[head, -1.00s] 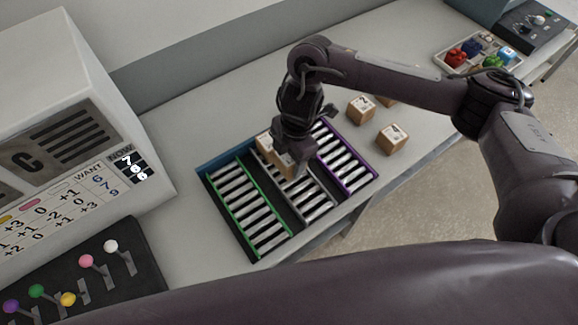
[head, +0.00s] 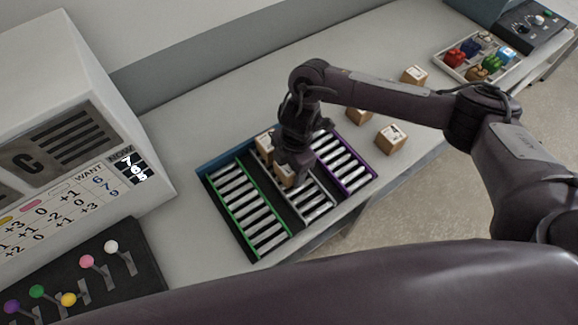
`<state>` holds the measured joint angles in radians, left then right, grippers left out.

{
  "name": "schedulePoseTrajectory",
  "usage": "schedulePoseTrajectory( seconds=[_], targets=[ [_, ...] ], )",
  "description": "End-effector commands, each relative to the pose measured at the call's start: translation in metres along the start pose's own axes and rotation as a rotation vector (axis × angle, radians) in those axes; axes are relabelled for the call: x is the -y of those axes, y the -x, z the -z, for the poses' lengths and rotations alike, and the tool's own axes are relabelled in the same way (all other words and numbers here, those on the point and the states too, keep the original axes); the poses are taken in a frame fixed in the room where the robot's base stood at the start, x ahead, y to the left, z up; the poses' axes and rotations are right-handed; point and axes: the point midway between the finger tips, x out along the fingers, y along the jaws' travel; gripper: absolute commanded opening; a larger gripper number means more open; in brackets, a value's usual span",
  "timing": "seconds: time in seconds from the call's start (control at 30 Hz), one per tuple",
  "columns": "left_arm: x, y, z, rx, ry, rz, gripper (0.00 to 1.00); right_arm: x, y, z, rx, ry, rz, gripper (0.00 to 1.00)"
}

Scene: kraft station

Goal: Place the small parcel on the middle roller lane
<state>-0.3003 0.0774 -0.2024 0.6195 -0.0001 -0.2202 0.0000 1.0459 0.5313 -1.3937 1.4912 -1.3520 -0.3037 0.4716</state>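The roller rack has a green-edged lane (head: 247,212) at left, a grey-edged middle lane (head: 318,205) and a purple-edged lane (head: 350,170) at right. My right gripper (head: 290,173) points down over the middle lane. A brown cardboard parcel (head: 265,146) shows at the far part of that lane, behind the gripper. More brown cardboard (head: 286,180) shows at the fingertips; the gripper hides whether it is the same parcel. The fingers' spacing is hidden. My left gripper is not in view.
Small parcels (head: 391,138), (head: 414,75) and (head: 357,116) stand on the table right of the rack; my arm partly hides one. A tray (head: 450,62) of coloured items is at far right. A white machine (head: 75,110) and lever panel (head: 120,285) are at left.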

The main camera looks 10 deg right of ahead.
Motion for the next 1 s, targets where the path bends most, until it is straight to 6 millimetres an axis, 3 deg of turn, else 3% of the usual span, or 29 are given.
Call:
schedulePoseTrajectory(
  seconds=[0.27,0.7,1.0],
  targets=[
    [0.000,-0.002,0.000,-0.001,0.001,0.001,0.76,-0.001,0.009,0.001,-0.001,0.001,-0.003,0.65],
    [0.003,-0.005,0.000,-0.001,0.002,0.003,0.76,-0.002,0.097,0.000,0.004,0.002,-0.006,0.65],
    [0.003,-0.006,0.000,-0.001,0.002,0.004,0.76,0.000,0.122,0.000,0.001,0.001,-0.001,0.65]
  ],
)
